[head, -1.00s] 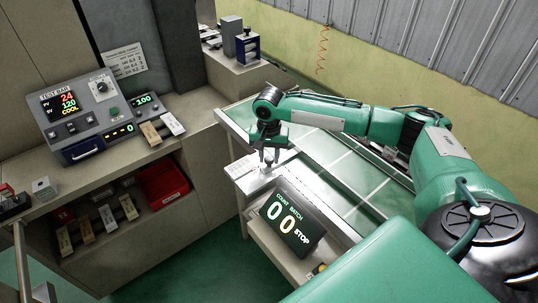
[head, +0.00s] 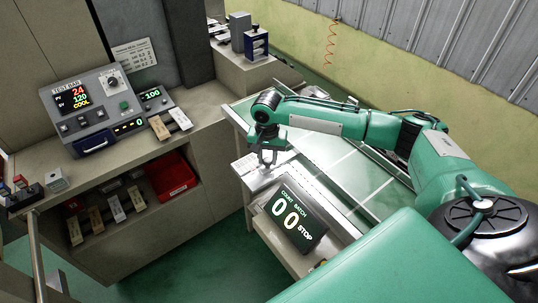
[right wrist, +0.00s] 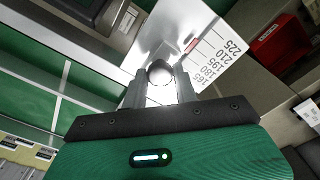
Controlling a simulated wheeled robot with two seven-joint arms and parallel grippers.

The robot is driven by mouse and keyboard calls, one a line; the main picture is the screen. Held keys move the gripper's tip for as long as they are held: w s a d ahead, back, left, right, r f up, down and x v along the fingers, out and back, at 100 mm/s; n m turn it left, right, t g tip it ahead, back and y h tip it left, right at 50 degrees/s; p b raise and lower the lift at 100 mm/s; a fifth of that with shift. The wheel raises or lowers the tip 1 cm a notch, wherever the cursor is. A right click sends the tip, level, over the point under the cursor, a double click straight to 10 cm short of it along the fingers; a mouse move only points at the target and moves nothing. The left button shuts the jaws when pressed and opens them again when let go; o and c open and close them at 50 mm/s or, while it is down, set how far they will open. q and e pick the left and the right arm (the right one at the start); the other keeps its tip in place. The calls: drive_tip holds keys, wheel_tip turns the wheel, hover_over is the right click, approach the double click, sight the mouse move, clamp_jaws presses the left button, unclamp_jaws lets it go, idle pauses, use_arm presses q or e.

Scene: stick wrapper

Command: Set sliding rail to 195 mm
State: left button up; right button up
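A white scale plate (right wrist: 215,45) with printed numbers, 195 among them, shows in the right wrist view, with a small red mark (right wrist: 191,45) beside the scale. A round dark knob (right wrist: 160,73) sits on the plate's bright metal surface. My right gripper (right wrist: 160,78) is open, with one finger on each side of the knob and seemingly small gaps between. In the head view my right gripper (head: 267,158) points down over the pale plate (head: 262,178) at the green-topped table's near left end. The rail's exact setting cannot be read. My left gripper is out of view.
A tilted counter display (head: 290,218) reading 00 STOP stands just in front of the plate. A test bar control box (head: 92,110) and a red bin (head: 170,177) are at the left bench. The green table (head: 355,175) extends right under my arm.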

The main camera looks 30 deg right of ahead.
drive_tip(key=o, duration=0.4)
wheel_tip(320, 180, up, 14)
drive_tip(key=b, duration=0.3)
drive_tip(key=shift+f, duration=0.2)
idle(0.4)
